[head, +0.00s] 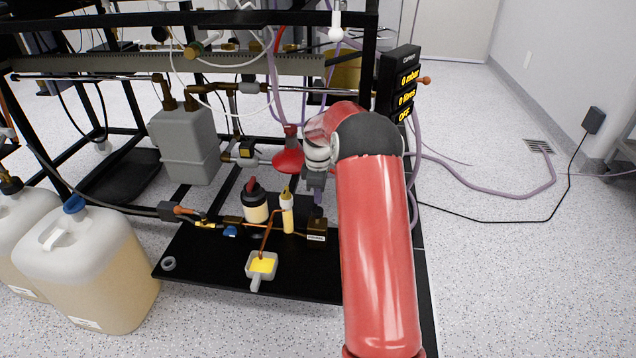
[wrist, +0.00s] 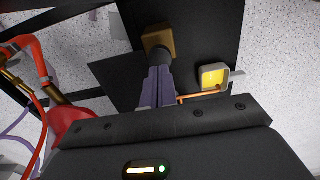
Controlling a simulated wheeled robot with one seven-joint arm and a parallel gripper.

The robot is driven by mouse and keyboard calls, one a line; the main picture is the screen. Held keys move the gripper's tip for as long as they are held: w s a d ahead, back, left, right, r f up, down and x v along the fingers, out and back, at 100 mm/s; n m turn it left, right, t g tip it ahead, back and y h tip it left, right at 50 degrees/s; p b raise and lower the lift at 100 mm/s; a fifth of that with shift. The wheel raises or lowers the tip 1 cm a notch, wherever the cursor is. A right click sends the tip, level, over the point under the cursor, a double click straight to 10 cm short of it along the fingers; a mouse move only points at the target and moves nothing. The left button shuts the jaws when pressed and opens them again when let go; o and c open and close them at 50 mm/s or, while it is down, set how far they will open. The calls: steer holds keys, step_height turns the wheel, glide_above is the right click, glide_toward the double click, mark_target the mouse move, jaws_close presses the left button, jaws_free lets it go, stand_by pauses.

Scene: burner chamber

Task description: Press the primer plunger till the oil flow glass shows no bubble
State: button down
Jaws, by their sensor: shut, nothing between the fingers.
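My gripper (head: 317,208) is shut with nothing between its fingers and points down over the small brown block (head: 317,231) on the black plate. In the wrist view, the purple fingers (wrist: 159,72) end at a short black plunger (wrist: 160,57), which stands on the brass-coloured block (wrist: 157,40). The fingertips line up with the plunger's top; I cannot tell whether they touch it. In the head view my gripper hides the plunger. An upright tube with yellow content (head: 288,218), which looks like the flow glass, stands left of the block. I cannot make out bubbles in it.
A grey pan of yellow oil (head: 250,271) sits at the plate's front. A black-capped bottle (head: 255,208) stands behind it. A red rounded part (head: 287,161) is close left of my gripper. Black frame bars and hoses surround the plate. Large jugs (head: 88,265) stand left.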

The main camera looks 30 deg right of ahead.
mark_target(318, 210)
steer(key=shift+f, duration=1.65)
steer(key=shift+f+b, duration=0.65)
steer(key=shift+f, duration=1.1)
steer(key=shift+r, duration=0.1)
steer(key=shift+r+p, duration=0.35)
steer(key=shift+p, duration=0.05)
step_height(318, 210, up, 14)
steer(key=p, duration=0.3)
steer(key=shift+f+p, duration=0.2)
steer(key=shift+p, duration=0.15)
